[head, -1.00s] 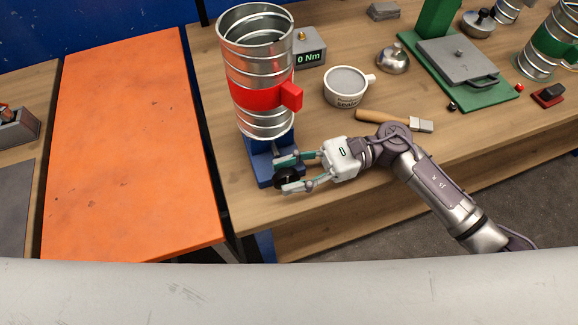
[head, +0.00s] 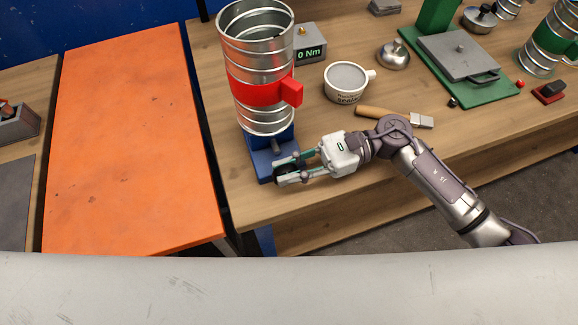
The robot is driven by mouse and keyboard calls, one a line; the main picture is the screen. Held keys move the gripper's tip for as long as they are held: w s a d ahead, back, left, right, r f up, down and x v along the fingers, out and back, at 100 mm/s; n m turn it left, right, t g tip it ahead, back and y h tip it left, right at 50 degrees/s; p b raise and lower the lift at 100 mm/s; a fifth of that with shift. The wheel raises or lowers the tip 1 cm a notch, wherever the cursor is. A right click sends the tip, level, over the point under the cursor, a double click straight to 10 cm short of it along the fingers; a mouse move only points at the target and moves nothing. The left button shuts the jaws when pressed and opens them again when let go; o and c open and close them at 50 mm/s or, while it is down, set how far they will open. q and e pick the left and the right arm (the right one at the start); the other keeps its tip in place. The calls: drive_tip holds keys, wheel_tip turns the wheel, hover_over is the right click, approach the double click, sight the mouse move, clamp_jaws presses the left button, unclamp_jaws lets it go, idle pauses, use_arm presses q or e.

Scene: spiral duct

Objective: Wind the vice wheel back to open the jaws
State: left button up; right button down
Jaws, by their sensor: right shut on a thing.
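The blue vice (head: 258,163) stands at the left front corner of the wooden bench, below a spiral duct (head: 259,50) with a red band (head: 255,91). The duct stands upright over the vice and hides its jaws. The dark vice wheel (head: 281,173) is at the vice's front, partly covered by fingers. My right gripper (head: 284,171) comes in from the right and is shut on the wheel, one finger on each side. My left gripper is not in view.
A display box reading 0 Nm (head: 311,48), a sealant tub (head: 345,82) and a brush (head: 395,117) lie to the right. A green press plate (head: 465,90) stands farther right. An orange panel (head: 135,140) lies left, across a narrow gap from the bench.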

drive_tip(key=t+h, duration=0.1)
drive_tip(key=h, duration=0.2)
drive_tip(key=shift+a+r, duration=0.15)
drive_tip(key=shift+s+a+t+h, duration=0.15)
drive_tip(key=shift+t+h, duration=0.35)
drive_tip(key=shift+h, duration=1)
drive_tip(key=c, duration=1.1)
unclamp_jaws()
drive_tip(key=v, duration=1.2)
